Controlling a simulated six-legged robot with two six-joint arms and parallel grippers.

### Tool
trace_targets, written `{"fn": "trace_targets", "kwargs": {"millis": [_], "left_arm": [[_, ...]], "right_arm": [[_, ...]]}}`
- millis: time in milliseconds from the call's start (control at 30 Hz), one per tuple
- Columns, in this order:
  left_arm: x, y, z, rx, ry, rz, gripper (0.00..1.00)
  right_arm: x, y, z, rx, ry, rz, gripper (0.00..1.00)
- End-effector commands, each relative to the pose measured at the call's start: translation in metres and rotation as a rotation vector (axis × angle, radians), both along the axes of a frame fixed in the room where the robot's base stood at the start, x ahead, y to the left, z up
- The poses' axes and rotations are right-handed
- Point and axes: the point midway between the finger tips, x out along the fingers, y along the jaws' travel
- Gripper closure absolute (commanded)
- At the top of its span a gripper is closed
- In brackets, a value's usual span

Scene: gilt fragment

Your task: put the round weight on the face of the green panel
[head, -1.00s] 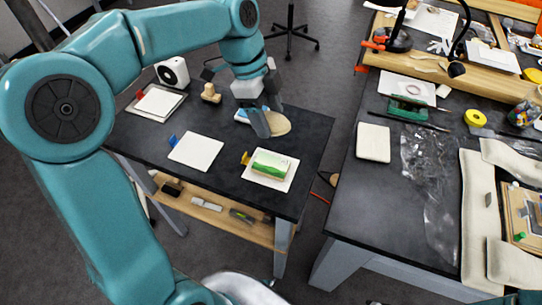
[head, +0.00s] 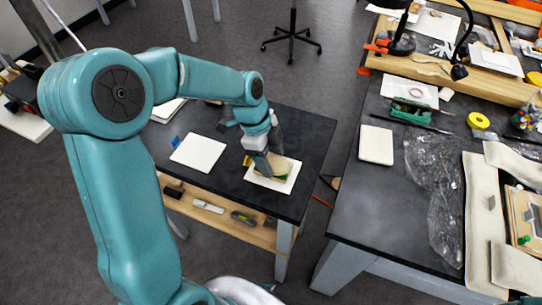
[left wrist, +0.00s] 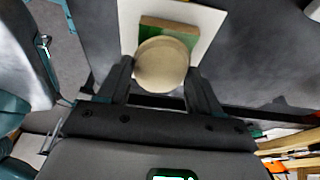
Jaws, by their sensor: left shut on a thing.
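The round weight is a flat beige disc (left wrist: 161,64) held between the fingers of my left gripper (left wrist: 158,82), which is shut on it. In the head view my left gripper (head: 263,168) is over the white sheet with the yellow tab, at the right end of the dark table. The green panel (left wrist: 178,33), with a tan edge strip, lies on that sheet. The disc covers much of the panel in the left wrist view, and disc and gripper mostly hide it in the head view. I cannot tell whether the disc touches the panel. My right gripper is not in view.
The white sheet (head: 284,186) lies under the panel. Another white sheet (head: 198,153) with a blue tab lies to the left. A lower shelf (head: 232,228) holds small tools. A cluttered bench (head: 375,215) stands to the right across a gap.

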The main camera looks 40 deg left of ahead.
Motion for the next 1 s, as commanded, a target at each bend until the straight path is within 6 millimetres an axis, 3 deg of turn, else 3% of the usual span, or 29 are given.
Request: {"fn": "trace_targets", "kwargs": {"millis": [167,200,233,267,667,1000], "left_arm": [[0.0,0.0,-0.004,0.0,-0.001,0.0,0.79],[0.0,0.0,-0.003,0.0,0.0,0.0,0.23],[0.0,0.0,-0.003,0.0,0.0,0.0,0.13],[0.0,0.0,-0.003,0.0,0.0,0.0,0.1],[0.0,0.002,0.008,0.0,-0.002,0.001,0.1],[-0.005,0.024,0.081,0.001,-0.004,0.0,0.1]], "right_arm": [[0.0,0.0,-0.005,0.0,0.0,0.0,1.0],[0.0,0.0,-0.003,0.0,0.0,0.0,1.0],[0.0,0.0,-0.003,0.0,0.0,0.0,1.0],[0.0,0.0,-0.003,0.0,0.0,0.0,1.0],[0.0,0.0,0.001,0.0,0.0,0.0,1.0],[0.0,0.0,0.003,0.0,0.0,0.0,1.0]]}}
